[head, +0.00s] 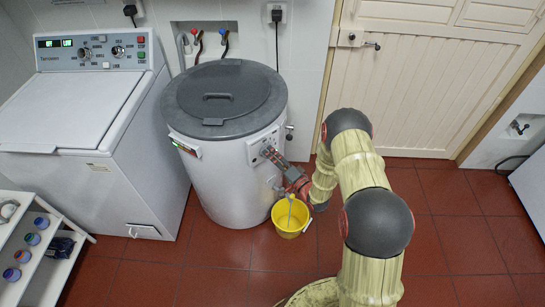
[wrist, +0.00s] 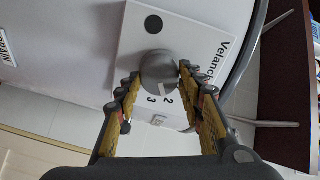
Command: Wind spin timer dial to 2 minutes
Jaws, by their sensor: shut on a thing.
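The spin timer dial (wrist: 158,70) is a round grey knob on a white panel (wrist: 190,42) lettered "Velanc…" in the wrist view. My gripper (wrist: 159,77) has its two yellow-padded fingers on either side of the dial and is shut on it. A pale mark on the dial's lower part lies close to the printed 2, with a 3 beside it. I cannot tell whether the mark lines up exactly with the 2. In the head view my gripper (head: 270,154) reaches the panel on the round white spin dryer (head: 215,185), hiding the dial.
The dryer's dark grey lid (head: 225,92) is closed. A yellow bucket (head: 290,222) stands on the red tiles below my forearm. A white washing machine (head: 100,180) is at left, with a small shelf of jars (head: 42,223) in front. Open floor lies at right.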

